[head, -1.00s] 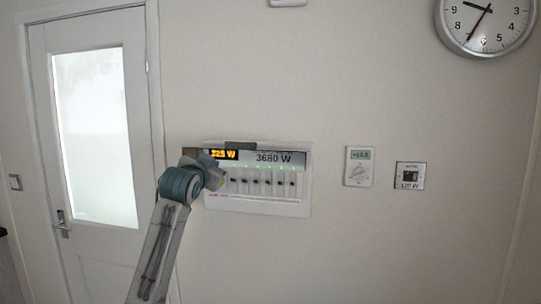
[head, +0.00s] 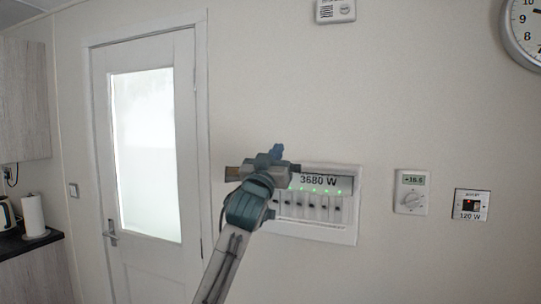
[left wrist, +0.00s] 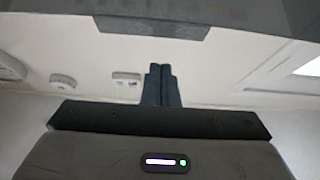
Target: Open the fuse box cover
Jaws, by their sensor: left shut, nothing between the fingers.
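The fuse box (head: 345,236) is a white wall unit with a display strip reading 3680 W and a row of switches with green lights. My left gripper (head: 278,150) is in front of its upper left part and hides part of the strip. Its blue fingers are shut and empty, pointing up near the box's top edge. In the left wrist view the fingers (left wrist: 162,82) stand apart from a dark grey tab (left wrist: 150,20) on a grey panel, probably the cover. I cannot tell from the head view whether the cover is shut. My right gripper is not in view.
A thermostat (head: 411,192) and a small meter reading 120 W (head: 471,205) are on the wall to the right. A white door (head: 150,262) is on the left, with a counter (head: 30,242) beyond it.

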